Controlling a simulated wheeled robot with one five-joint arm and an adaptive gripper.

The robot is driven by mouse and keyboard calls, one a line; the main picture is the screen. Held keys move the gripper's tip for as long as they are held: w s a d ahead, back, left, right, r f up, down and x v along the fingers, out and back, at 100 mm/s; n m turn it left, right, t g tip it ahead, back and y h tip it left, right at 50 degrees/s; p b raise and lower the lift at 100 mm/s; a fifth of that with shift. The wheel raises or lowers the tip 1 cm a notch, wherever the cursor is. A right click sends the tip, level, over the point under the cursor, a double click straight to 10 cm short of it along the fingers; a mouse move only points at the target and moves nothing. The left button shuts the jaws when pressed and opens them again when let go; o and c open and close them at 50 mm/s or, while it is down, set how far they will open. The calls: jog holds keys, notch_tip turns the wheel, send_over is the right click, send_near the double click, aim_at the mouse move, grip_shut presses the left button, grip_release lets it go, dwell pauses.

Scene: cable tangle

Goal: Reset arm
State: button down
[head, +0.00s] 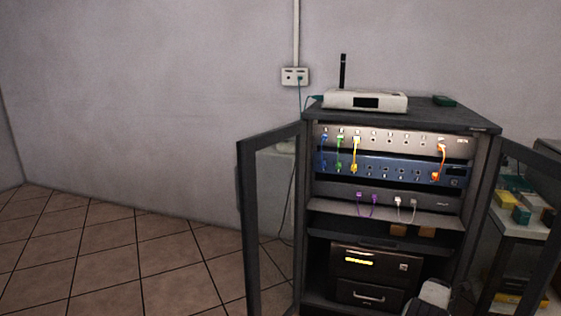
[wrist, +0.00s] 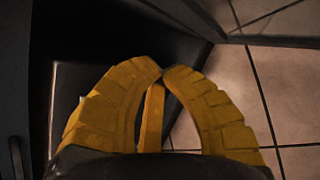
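My gripper (wrist: 162,72) shows in the wrist view with two ribbed yellow fingers that curve inward, their tips together. A narrow yellow-orange strip (wrist: 151,115) shows between the fingers; I cannot tell whether it is part of the gripper. Nothing is clearly held at the tips. In the head view, a pale rounded piece at the bottom right, in front of the cabinet, looks like part of my arm; the fingers do not show there. The open rack cabinet (head: 311,257) holds panels with blue, green, yellow, orange, purple and grey cables plugged in.
The cabinet's left door (head: 248,225) and right door (head: 543,265) stand open. A white router (head: 375,99) with an antenna sits on top. A wall socket (head: 295,77) is behind. A side table (head: 517,228) with small boxes stands at right. The tiled floor (head: 120,245) at left is clear.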

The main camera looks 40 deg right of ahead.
jog(key=w+a+r+m+t+y+p, duration=0.1)
jog(key=w+a+r+p, duration=0.2)
jog(key=w+a+r, duration=0.4)
jog(key=w+a+r+m+y+p, duration=0.15)
jog(key=w+r+p, duration=0.3)
jog(key=r, duration=0.45)
jog(key=w+a+r+m+t+p, duration=0.1)
jog(key=w+a+r+p, duration=0.1)
jog(key=w+a+r, duration=0.55)
jog(key=w+a+r+m+y+p, duration=0.3)
jog(key=a+r+p, duration=0.6)
jog(key=a+r, duration=1)
jog(key=s+a+r+m+y+p, duration=0.1)
jog(key=s+a+r+p, duration=0.1)
jog(key=a+r+p, duration=0.55)
jog(key=s+a+r+m+y+p, duration=0.1)
jog(key=s+a+r+m+p, duration=0.15)
jog(key=a+r, duration=0.9)
jog(key=s+a+r+m+y+p, duration=0.1)
jog(key=s+a+r+p, duration=0.1)
jog(key=s+a+p, duration=0.3)
jog(key=s+a+r+m+g+p, duration=0.1)
jog(key=s+a+p, duration=0.4)
jog(key=s+a, duration=0.8)
jog(key=s+r+m, duration=0.1)
jog(key=s+r, duration=0.1)
jog(key=s, duration=0.1)
jog(key=shift+a+m+y, duration=0.25)
jog(key=shift+m+y, duration=0.05)
jog(key=shift+y, duration=0.05)
